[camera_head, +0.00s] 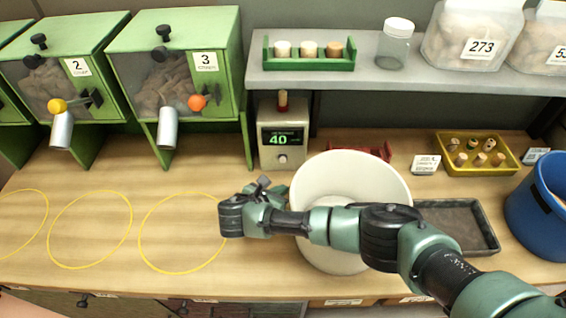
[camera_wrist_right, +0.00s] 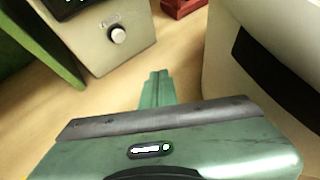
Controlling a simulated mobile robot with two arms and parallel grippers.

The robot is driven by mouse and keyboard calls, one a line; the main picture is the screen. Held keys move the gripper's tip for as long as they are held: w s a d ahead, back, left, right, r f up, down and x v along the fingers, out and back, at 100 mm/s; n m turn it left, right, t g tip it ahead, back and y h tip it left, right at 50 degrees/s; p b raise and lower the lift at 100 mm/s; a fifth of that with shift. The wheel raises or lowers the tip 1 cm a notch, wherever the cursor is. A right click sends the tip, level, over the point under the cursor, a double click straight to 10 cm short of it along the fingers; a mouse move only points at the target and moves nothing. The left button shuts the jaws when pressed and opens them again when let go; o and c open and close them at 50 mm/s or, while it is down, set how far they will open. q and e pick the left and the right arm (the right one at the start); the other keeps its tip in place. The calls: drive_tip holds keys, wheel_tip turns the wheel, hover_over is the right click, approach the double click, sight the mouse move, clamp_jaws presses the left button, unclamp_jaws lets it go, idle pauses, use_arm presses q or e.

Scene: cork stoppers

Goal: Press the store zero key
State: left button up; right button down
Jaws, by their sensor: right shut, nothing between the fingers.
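A beige box with a lit display reading 40 (camera_head: 284,140) stands at the back of the wooden counter, between the green bins and the white bowl. A round pale knob or key (camera_head: 283,158) sits low on its front face. It also shows in the right wrist view (camera_wrist_right: 118,35), with small unreadable print beside it. My right gripper (camera_head: 265,184) is in front of the box, left of the bowl, apart from the key. In the right wrist view its fingers (camera_wrist_right: 157,78) are together and empty, with bare counter between them and the box. My left gripper is not in view.
A large white bowl (camera_head: 318,180) stands close beside my right gripper, partly hidden by my right arm. Green bins (camera_head: 180,60) stand at the left. A dark tray (camera_head: 462,222) and blue bucket (camera_head: 540,215) are at the right. Yellow circles (camera_head: 183,233) mark clear counter.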

sight(283, 160)
drive_tip(key=w+b, duration=0.2)
drive_tip(key=w, duration=0.1)
drive_tip(key=w+b, duration=0.2)
drive_tip(key=w, duration=0.1)
drive_tip(key=shift+f+b, duration=0.2)
drive_tip(key=shift+b, duration=0.2)
drive_tip(key=shift+w+r+b, duration=0.1)
drive_tip(key=shift+w+b, duration=0.3)
drive_tip(key=shift+w, duration=0.15)
drive_tip(key=shift+w+r, duration=0.15)
drive_tip(key=shift+w, duration=0.1)
idle(0.9)
drive_tip(key=shift+w, duration=0.35)
